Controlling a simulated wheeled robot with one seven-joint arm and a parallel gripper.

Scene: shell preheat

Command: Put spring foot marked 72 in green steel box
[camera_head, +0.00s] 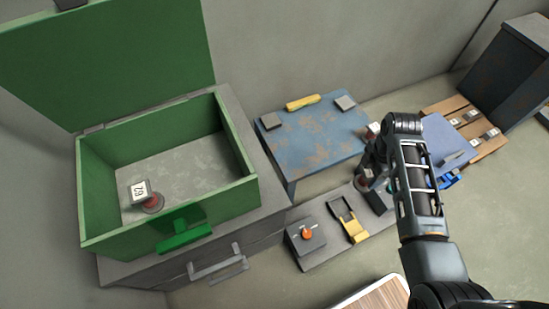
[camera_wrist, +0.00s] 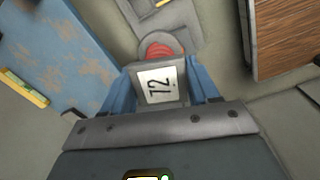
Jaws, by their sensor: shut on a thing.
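The spring foot marked 72 (camera_wrist: 158,84) is a grey block with a white label and a red round part at its far end. My gripper (camera_wrist: 163,78) is shut on it, one blue finger on each side. In the head view my gripper (camera_head: 366,178) is in the air beside the blue rusty table, with the held foot mostly hidden. The green steel box (camera_head: 237,196) stands at left on a grey cabinet, lid open. Another spring foot (camera_head: 142,194), with a white label and red part, is inside its near left corner. My gripper is outside the box, to its right.
The blue rusty table (camera_head: 317,140) holds a yellow bar (camera_head: 303,102). In front, a grey plate carries an orange-knobbed box (camera_head: 306,235) and a yellow clamp (camera_head: 355,232). A wooden pallet (camera_head: 490,150) with small labelled pieces and a dark cabinet (camera_head: 512,70) stand right.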

